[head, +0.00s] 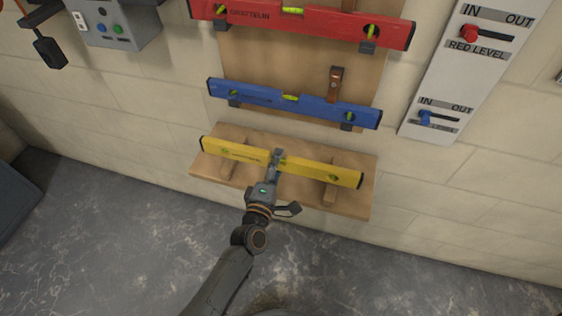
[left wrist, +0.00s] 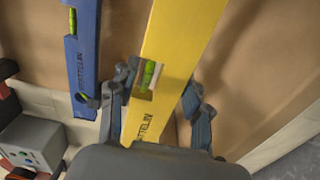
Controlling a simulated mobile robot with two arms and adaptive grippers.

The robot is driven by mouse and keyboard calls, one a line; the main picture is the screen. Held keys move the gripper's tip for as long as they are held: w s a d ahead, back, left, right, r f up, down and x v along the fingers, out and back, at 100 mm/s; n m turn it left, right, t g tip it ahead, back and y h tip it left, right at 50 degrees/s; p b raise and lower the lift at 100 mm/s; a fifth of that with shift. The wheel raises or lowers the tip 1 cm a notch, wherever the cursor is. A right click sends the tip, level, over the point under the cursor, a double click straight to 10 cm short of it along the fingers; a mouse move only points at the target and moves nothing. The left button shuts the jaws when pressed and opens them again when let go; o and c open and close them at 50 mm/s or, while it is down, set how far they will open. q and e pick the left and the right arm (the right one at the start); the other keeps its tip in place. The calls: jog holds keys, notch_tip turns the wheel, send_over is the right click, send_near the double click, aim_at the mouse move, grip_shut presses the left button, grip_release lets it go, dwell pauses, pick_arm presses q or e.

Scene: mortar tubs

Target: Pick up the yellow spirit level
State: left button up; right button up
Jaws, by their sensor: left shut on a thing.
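The yellow spirit level (head: 310,170) lies along the wooden shelf board at the bottom of the wall rack, across two small wooden supports. I cannot tell whether it still touches them. My left gripper (head: 277,158) is shut on it near its middle. In the left wrist view the level (left wrist: 185,40) runs between the two fingers of the gripper (left wrist: 160,85), with its green vial close to the fingertips. My right gripper is not in view.
A blue level (head: 310,105) hangs just above, and a red level (head: 325,25) higher up. The wooden shelf (head: 356,202) sticks out below. A panel with IN/OUT switches (head: 455,75) is at right, a grey button box (head: 120,25) at upper left.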

pick_arm(q)
jog(key=p+v, duration=0.2)
jog(key=v, duration=0.6)
jog(key=shift+s+r, duration=0.2)
jog(key=shift+s, duration=0.2)
